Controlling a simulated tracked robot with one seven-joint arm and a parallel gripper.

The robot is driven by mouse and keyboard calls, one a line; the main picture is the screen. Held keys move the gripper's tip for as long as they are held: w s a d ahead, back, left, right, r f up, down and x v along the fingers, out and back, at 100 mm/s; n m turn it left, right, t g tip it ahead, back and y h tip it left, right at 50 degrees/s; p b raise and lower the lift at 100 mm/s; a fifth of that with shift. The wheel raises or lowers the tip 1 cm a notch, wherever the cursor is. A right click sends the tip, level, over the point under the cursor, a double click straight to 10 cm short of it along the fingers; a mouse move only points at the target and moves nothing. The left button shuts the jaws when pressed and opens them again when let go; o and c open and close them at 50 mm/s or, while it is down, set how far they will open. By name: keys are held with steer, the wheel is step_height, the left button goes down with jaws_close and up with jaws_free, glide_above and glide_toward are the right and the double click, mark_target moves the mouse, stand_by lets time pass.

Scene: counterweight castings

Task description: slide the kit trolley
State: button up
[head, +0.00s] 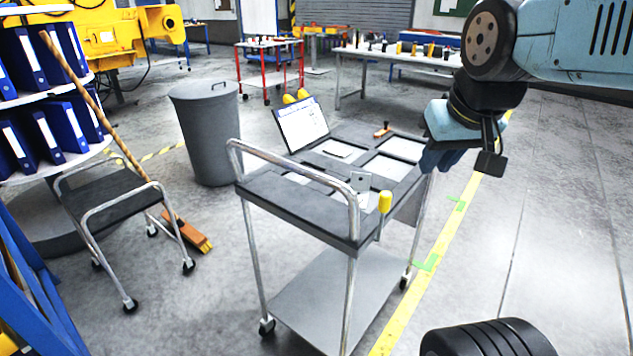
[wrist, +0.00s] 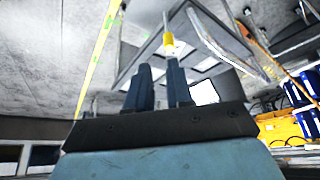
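The kit trolley (head: 300,205) stands in the middle of the head view. It has a dark top with pale inset panels, chrome rails, a grey lower shelf and castors. A yellow knob (head: 385,201) stands upright on its near right side. My gripper (head: 437,160) is at the trolley's right edge, pointing down; whether it touches is not clear. In the wrist view my gripper's two dark fingers (wrist: 160,70) are apart with nothing visibly held between them. The yellow knob (wrist: 172,42) shows just beyond the fingertips, with the trolley's frame (wrist: 150,52) behind.
A grey bin (head: 207,135) stands behind the trolley. A small cart (head: 115,195) and a broom (head: 110,120) are at left, beside shelves of blue binders (head: 40,130). Black round weights (head: 487,338) sit front right. A yellow floor line (head: 440,245) runs along the right; floor beyond it is clear.

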steer(key=o, duration=0.5)
steer(key=w+a+r+n, duration=0.1)
steer(key=w, duration=0.1)
steer(key=w+a+r+g, duration=0.1)
steer(key=w+a, duration=0.1)
steer(key=w, duration=0.1)
steer(key=w+a+r+n, duration=0.1)
steer(key=w+a, duration=0.1)
steer(key=shift+w+r+n, duration=0.2)
steer(key=shift+w+n, duration=0.05)
steer(key=shift+n, duration=0.05)
steer(key=n+g+h, duration=0.2)
steer(key=n+g, duration=0.1)
steer(key=n, duration=0.4)
glide_toward(279, 157)
steer(key=shift+y, duration=0.3)
steer(key=f, duration=0.3)
steer(key=d+f, duration=0.1)
steer(key=f, duration=0.2)
steer(key=w+f, duration=0.1)
steer(key=f, duration=0.2)
steer(key=shift+d, duration=0.35)
jaws_close()
